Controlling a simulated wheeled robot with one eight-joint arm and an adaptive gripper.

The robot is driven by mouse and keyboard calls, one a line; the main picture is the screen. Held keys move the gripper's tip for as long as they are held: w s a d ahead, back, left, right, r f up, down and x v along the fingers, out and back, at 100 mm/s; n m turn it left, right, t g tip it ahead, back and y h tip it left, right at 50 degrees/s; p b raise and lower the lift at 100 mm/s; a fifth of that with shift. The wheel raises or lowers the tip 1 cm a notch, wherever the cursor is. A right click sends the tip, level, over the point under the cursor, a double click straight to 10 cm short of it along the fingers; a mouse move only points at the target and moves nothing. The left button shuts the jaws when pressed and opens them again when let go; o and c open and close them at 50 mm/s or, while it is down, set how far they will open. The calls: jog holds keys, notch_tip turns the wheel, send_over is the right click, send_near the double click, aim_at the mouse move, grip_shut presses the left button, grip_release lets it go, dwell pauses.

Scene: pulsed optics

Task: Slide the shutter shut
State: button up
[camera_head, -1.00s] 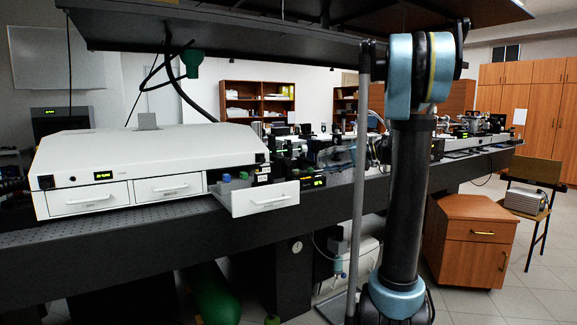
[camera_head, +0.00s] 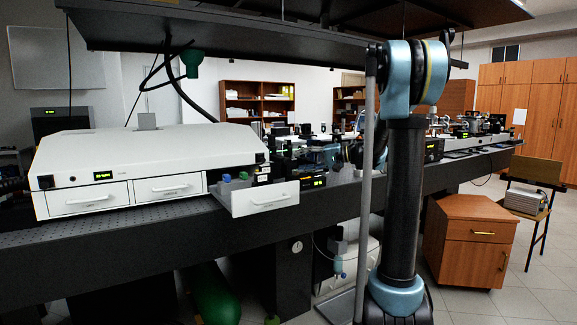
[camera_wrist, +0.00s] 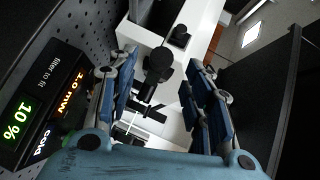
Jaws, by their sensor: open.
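My gripper (camera_wrist: 165,95) is open in the wrist view, its blue-padded fingers apart with nothing held between them. Between and beyond the fingers is a dark fitting with a round black knob (camera_wrist: 158,63), in front of a white housing (camera_wrist: 204,28). I cannot tell for sure whether this knob belongs to the shutter, nor whether the shutter is open. No clear contact between fingers and knob shows. In the head view the gripper is too small and too hidden among the bench equipment to make out.
A black display unit (camera_wrist: 45,95) reading "filter to fit" and "10 %" stands close on the left in the wrist view. In the head view, a white laser box (camera_head: 150,150) and a pulled-out drawer (camera_head: 265,198) sit on the bench. A shelf (camera_head: 290,35) hangs overhead.

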aim_at(291, 161)
jog(key=x, duration=0.6)
jog(key=shift+w+a, duration=0.1)
jog(key=shift+a, duration=0.15)
grip_shut()
